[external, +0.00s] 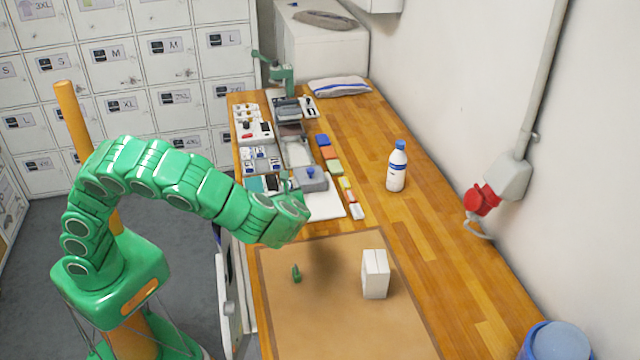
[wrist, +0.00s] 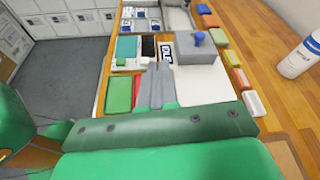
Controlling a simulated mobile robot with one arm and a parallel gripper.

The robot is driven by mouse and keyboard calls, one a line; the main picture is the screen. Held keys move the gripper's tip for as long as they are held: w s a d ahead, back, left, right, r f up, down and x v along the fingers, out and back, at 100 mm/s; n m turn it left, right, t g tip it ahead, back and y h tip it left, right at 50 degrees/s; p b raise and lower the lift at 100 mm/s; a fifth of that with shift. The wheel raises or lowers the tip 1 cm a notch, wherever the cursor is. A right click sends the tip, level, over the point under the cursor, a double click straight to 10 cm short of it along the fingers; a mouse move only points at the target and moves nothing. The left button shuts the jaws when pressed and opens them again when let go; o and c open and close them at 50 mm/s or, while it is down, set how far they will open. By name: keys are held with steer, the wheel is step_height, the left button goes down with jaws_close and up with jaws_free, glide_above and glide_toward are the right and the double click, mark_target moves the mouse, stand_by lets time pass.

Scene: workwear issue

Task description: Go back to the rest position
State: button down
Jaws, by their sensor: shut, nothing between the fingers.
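My green arm arches from its base at the left of the external view, and its end is over the near part of the wooden workbench (external: 375,150). My gripper (wrist: 158,82) shows in the wrist view as two grey fingers close together, shut and empty. The fingers point toward the row of supplies, just left of a grey block with a blue knob (wrist: 187,48). In the external view the fingers are hard to make out against the supplies. I cannot tell their exact height above the bench.
A brown mat (external: 340,325) carries a white box (external: 375,275) and a small green item (external: 296,273). A white bottle with a blue cap (external: 397,167) stands at the right. Coloured blocks (external: 331,153) line the supplies. A blue bin (external: 556,343) is at front right; lockers (external: 120,60) stand behind.

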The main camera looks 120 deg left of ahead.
steer(key=s+d+r+n+t+h, duration=0.1)
steer(key=s+d+n+t+h, duration=0.1)
steer(key=s+d, duration=0.6)
steer(key=s+d+n+t+h, duration=0.3)
steer(key=s+d+h, duration=0.2)
steer(key=d, duration=1.6)
steer(key=s+d+r+n+t+h, duration=0.1)
steer(key=s+d+h, duration=0.3)
steer(key=s+d, duration=0.8)
steer(key=shift+d+r+n+t, duration=0.35)
steer(key=shift+d+n+t, duration=0.4)
steer(key=shift+d, duration=0.5)
